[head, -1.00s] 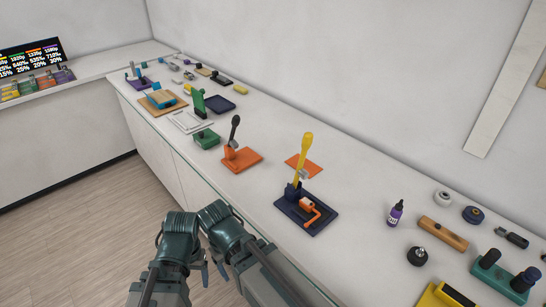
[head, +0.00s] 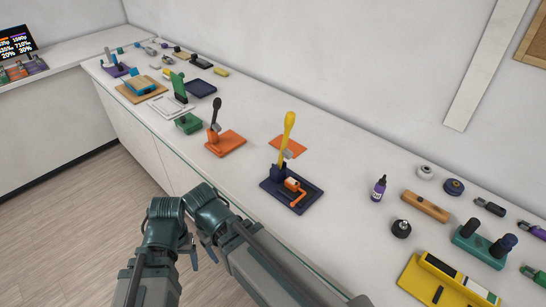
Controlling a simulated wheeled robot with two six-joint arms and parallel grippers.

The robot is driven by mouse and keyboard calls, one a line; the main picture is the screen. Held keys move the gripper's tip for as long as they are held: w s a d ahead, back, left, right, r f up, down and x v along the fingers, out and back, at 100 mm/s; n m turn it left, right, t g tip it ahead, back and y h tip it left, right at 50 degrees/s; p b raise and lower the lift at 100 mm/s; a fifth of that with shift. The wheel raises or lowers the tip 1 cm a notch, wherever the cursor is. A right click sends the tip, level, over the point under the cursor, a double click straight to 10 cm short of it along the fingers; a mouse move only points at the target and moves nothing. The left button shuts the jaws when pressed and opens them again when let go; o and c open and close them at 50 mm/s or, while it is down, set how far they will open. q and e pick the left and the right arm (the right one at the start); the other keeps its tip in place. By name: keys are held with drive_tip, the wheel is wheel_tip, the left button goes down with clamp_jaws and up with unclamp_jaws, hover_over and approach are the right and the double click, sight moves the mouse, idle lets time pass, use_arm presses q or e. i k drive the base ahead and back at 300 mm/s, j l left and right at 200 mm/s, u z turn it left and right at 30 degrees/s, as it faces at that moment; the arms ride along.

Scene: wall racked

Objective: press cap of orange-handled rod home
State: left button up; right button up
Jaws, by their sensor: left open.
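A bent orange rod (head: 297,190) lies on a dark navy base plate (head: 307,202) on the counter. It looks like the orange-handled rod; I cannot pick out a cap on it for certain. A yellow lever (head: 287,132) stands upright at the back left of this plate. My left gripper (head: 203,258) is at the lower left, apart from the plate and in front of the counter's edge. Its jaws are open and show only as small tips between the dark teal and grey arm links. My right gripper is not in view.
An orange base (head: 228,147) with a black lever stands left of the navy plate. The counter's front edge runs diagonally past my arm; bare counter lies around the plate.

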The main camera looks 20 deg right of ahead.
sight(289, 118)
drive_tip(key=i+j, duration=0.75)
drive_tip(key=i, duration=0.2)
drive_tip(key=z, duration=1.75)
